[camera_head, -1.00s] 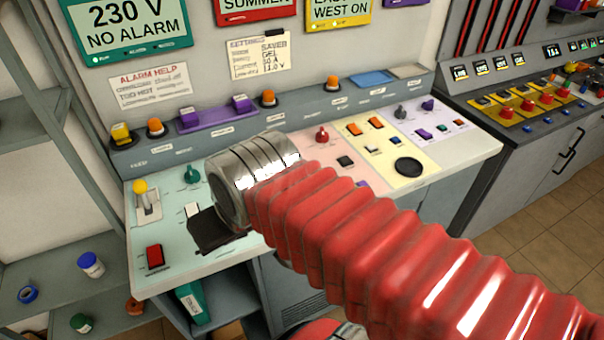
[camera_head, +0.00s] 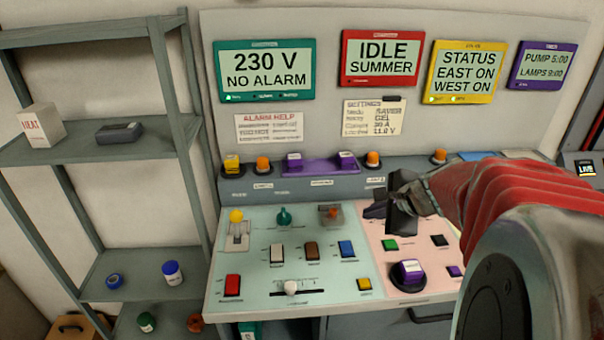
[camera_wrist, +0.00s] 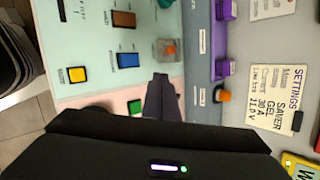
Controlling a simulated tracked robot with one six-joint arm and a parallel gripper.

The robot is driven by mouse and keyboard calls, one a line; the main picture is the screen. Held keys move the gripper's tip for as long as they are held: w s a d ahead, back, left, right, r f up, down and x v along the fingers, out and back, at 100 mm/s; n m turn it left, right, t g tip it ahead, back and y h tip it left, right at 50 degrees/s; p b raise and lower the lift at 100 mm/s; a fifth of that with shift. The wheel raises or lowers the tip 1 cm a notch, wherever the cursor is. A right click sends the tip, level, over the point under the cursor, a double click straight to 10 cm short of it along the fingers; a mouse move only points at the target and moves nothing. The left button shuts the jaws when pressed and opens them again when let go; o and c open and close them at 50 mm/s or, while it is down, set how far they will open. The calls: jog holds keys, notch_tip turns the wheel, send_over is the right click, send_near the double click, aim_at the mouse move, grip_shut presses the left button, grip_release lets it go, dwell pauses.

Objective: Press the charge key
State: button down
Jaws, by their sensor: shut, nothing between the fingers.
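The console has a pale green panel (camera_head: 258,262) with white (camera_head: 277,252), brown (camera_head: 312,250), blue (camera_head: 347,248), red (camera_head: 232,285) and yellow (camera_head: 364,284) keys. A pink panel to its right has green (camera_head: 390,245) and black (camera_head: 439,241) keys. The key labels are too small to read, so I cannot tell which is the charge key. My gripper (camera_head: 376,208) is shut and empty, over the back of the pink panel. In the wrist view my gripper (camera_wrist: 160,82) appears near the blue key (camera_wrist: 128,60) and green key (camera_wrist: 135,107), touching neither.
A raised ledge (camera_head: 270,185) with lamps runs behind the panels. Grey shelves (camera_head: 90,150) stand left. My arm hides the console's right part.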

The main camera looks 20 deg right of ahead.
aim_at(393, 246)
jog(key=d+f+m+h, duration=0.1)
jog(key=d+m, duration=0.4)
jog(key=d, duration=0.4)
jog(key=shift+s+f+t, duration=0.2)
jog(key=shift+f+t, duration=0.15)
jog(key=shift+t, duration=0.05)
jog(key=shift+f, duration=0.1)
jog(key=shift+f, duration=4.3)
jog(key=shift+f, duration=0.2)
jog(key=shift+f, duration=0.2)
jog(key=shift+f, duration=0.45)
jog(key=shift+r, duration=0.9)
